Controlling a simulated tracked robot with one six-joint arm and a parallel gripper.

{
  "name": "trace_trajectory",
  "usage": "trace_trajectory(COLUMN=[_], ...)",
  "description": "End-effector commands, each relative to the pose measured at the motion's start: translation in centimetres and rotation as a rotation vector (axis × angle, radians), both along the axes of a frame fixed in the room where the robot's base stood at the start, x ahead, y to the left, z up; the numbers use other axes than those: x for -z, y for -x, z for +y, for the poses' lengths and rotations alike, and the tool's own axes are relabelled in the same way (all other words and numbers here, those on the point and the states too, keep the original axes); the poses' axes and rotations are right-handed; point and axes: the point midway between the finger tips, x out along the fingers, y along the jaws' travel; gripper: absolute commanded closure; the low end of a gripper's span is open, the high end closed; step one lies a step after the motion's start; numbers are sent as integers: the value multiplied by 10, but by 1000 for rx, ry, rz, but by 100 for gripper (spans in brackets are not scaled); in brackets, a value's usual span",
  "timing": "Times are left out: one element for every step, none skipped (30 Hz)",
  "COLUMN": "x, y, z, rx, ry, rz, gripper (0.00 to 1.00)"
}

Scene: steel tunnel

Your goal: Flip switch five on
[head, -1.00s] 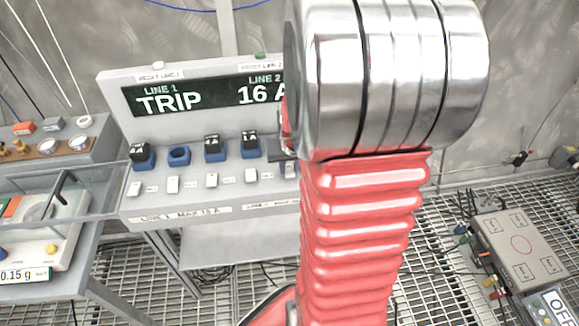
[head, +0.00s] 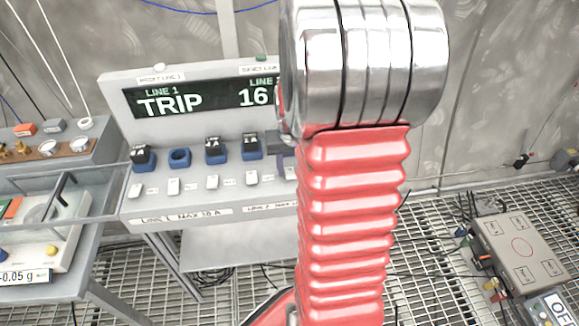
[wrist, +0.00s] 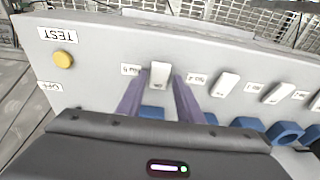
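The sloped grey panel (head: 230,190) carries a row of white switches under blue sockets. The rightmost switch, switch five, shows in the wrist view (wrist: 160,73), beside a small label that seems to read SW 5. My gripper (wrist: 160,82) is open, its two purple fingers on either side of this switch, with no clear contact. Its switch position cannot be told. Neighbouring switch four (wrist: 225,84) lies just outside the fingers. In the head view, my red arm covers the panel's right end and most of the gripper.
The display (head: 190,97) reads TRIP for line 1 and 16 for line 2, partly covered. A yellow TEST button (wrist: 63,60) is near the panel's end. A bench with a scale (head: 45,235) stands left; a grey box (head: 520,248) sits lower right on the grating.

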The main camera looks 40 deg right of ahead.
Motion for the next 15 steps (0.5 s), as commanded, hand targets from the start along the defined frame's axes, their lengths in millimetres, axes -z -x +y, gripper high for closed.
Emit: trace_trajectory(x=[0, 0, 0, 0, 0, 0, 0, 0, 0, 0, -1, -1, -2, -4, -6], y=[0, 0, 0, 0, 0, 0, 0, 0, 1, 1, 1, 1, 1, 1, 1], z=[0, 0, 0, 0, 0, -1, -1, -1, -1, -1, -1, -1, -1, -1, 0], rx=[0, 0, 0, 0, 0, 0, 0, 1, 1, 1, 1, 1, 1, 1, 1], ry=[0, 0, 1, 1, 1, 1, 1, 1, 1, 1, 1, 1, 1, 1, 2], rz=[0, 0, 1, 1, 1, 0, 0, 0, 0, 0, 0, 0, 0, 0, -1], gripper=[63, 61, 58, 58, 58, 58, 58, 58, 58, 58, 58, 58, 58, 58, 58])
